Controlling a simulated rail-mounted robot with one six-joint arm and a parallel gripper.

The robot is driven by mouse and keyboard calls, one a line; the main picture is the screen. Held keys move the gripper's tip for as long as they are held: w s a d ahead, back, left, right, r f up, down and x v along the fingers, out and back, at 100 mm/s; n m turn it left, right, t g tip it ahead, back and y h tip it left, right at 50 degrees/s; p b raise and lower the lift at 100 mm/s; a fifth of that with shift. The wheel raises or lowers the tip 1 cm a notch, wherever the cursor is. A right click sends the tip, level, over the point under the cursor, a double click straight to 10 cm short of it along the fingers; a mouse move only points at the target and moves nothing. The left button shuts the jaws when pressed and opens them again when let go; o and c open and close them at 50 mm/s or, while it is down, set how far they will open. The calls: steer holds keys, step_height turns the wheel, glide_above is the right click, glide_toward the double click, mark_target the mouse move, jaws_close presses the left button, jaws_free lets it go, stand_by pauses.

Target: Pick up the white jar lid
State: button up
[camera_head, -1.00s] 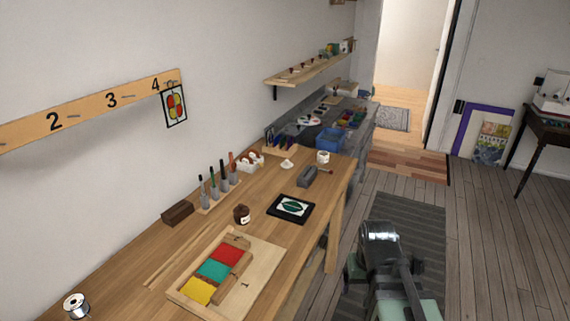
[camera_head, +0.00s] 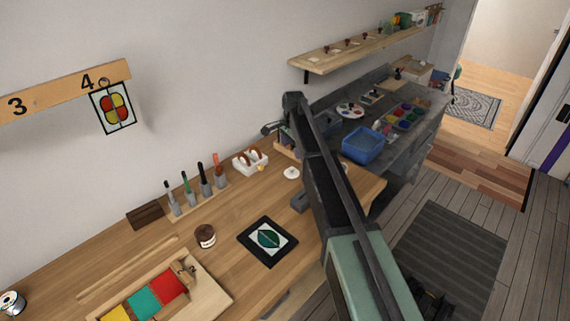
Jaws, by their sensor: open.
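The white jar lid (camera_head: 291,172) lies on the wooden workbench (camera_head: 225,275), right of the white rack and just left of my arm. It looks small and pale, with a raised middle. My arm reaches up from the lower right across the bench's far end. My gripper (camera_head: 268,129) shows small and dark at the arm's far end, open and empty, above and behind the lid in the picture and apart from it. The white jar is not visible now; my arm covers that part of the bench.
A grey block (camera_head: 299,202) lies close below the lid, partly behind my arm. A blue bin (camera_head: 362,144) sits on the grey counter beyond. A shelf (camera_head: 365,50) overhangs.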

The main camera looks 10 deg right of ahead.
mark_target(293, 169)
steer(key=shift+s+m, duration=0.3)
steer(key=shift+m, duration=0.1)
step_height(293, 169, down, 11)
steer(key=b, duration=1.1)
steer(key=shift+s+r, duration=0.1)
steer(key=shift+r, duration=0.15)
steer(key=shift+c, duration=0.5)
steer(key=c, duration=0.9)
